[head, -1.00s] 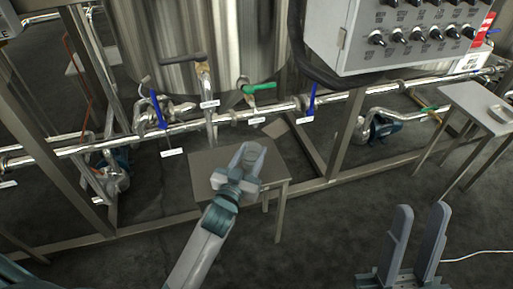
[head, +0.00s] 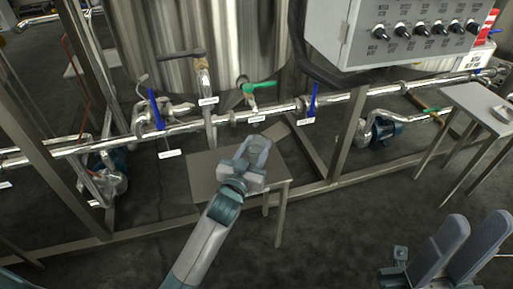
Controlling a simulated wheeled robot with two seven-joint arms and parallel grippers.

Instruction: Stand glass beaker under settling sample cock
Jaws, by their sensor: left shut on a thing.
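My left gripper (head: 256,150) is over the small steel table in front of the tank. It is shut on what looks like the clear glass beaker (head: 257,146), which is faint and mostly hidden by the fingers. I cannot tell whether the beaker touches the table top. A sample cock with a green handle (head: 259,86) sticks out of the tank just above and behind the gripper. Another cock with a grey-brown lever (head: 203,75) is to its left. Their labels are too small to read. My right gripper (head: 466,248) is open and empty at the lower right.
The small table (head: 207,180) has bare room to the left of the gripper. A horizontal steel pipe (head: 220,124) with blue-handled valves (head: 156,108) runs behind it. A control box (head: 405,35) overhangs at upper right. A side table (head: 465,98) with a dish stands at the right.

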